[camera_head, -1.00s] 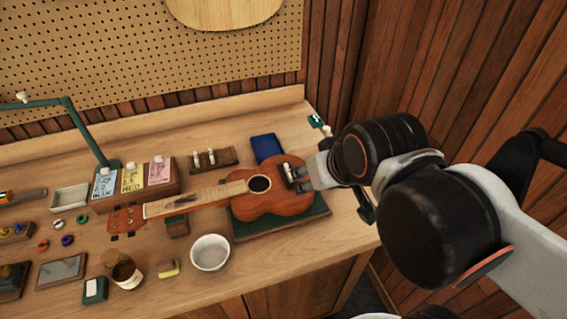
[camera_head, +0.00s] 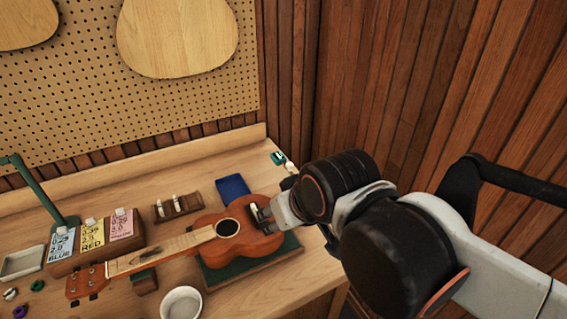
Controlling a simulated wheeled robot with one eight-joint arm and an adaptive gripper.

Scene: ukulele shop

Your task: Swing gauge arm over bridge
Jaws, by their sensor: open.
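The brown ukulele (camera_head: 243,243) lies on a green mat (camera_head: 262,261) on the bench, its neck pointing left. My gripper (camera_head: 262,215) is open over the right part of the ukulele body, just right of the sound hole (camera_head: 227,228). The gripper covers the bridge area, so the bridge cannot be told clearly. A small teal piece (camera_head: 277,158) with a pale knob beside it stands behind my gripper at the back right; it may be the gauge arm, and the rest of it is hidden by my arm.
A dark blue cloth or pad (camera_head: 233,187) lies behind the ukulele. A small wooden rack (camera_head: 178,207) and a block of colored packets (camera_head: 92,245) stand to the left. A white bowl (camera_head: 181,304) is in front. A green lamp stand (camera_head: 38,195) is at far left.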

